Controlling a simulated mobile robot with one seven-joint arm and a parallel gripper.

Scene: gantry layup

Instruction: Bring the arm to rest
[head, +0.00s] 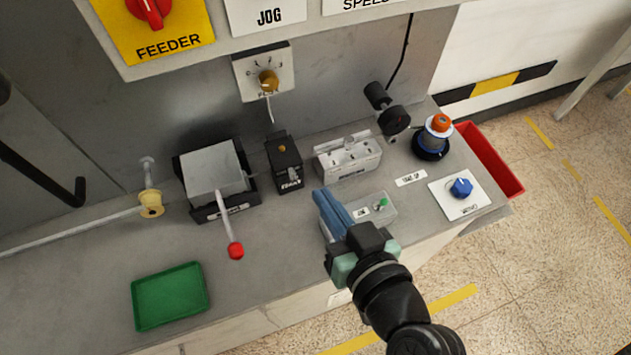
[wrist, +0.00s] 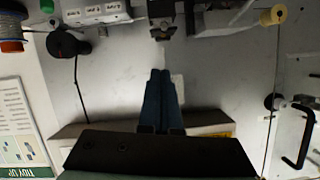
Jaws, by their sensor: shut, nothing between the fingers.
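My gripper (head: 322,195) reaches in from the lower right in the head view, above the front of the grey bench (head: 285,245). Its blue fingers are together with nothing between them. They also show at the middle of the wrist view (wrist: 161,85). In the head view the fingers cover part of a low grey box with a green switch (head: 382,204). Whether they touch the box is hard to tell.
A black-and-grey box with a red-tipped lever (head: 236,250), a small black box (head: 285,165) and a white switch block (head: 348,158) stand behind. A green tray (head: 170,296) lies left. A spool (head: 436,135), blue knob (head: 461,188) and red bin (head: 490,158) are right.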

